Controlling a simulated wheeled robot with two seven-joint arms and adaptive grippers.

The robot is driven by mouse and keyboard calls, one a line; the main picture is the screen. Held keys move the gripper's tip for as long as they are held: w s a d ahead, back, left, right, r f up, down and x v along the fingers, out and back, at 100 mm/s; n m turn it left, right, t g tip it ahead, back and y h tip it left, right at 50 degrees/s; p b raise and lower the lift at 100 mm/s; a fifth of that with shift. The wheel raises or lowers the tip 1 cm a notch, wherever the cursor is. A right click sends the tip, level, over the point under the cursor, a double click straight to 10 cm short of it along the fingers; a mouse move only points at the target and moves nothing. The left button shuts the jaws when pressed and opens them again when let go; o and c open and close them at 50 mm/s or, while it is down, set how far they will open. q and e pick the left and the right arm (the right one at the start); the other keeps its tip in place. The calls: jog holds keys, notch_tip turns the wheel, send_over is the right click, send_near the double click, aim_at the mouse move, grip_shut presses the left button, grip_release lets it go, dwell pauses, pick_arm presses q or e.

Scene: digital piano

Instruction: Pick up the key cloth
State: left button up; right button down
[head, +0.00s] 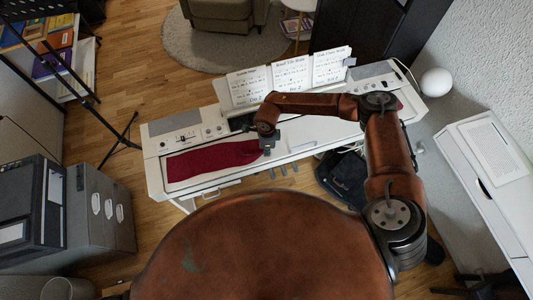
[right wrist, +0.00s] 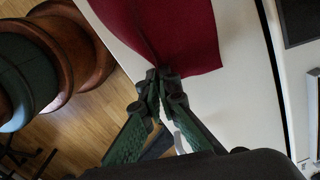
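The dark red key cloth (head: 212,161) lies along the left part of the piano's keyboard side in the head view. Its near end also shows in the right wrist view (right wrist: 185,35), with a crease running to my fingertips. My right gripper (head: 267,146) is at the cloth's right end. In the right wrist view its green-padded fingers (right wrist: 160,78) come together at the cloth's edge and appear to pinch it. The fingertips partly hide the pinched spot. My left gripper is in neither view.
The white digital piano (head: 305,140) carries open sheet music (head: 290,77) behind my right arm. A white lamp globe (head: 436,82) is at its right end. A black bag (head: 345,175) lies below the piano. A grey cabinet (head: 100,210) stands at left, and a white desk (head: 490,170) at right.

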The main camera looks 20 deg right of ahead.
jog(key=shift+s+d+f, duration=0.15)
jog(key=shift+s+f, duration=0.05)
jog(key=shift+s, duration=0.05)
notch_tip(320, 180, up, 12)
jog(key=p, duration=0.7)
jog(key=shift+w+r, duration=0.15)
jog(key=shift+w, duration=0.1)
notch_tip(320, 180, up, 36)
jog(key=p, duration=1.3)
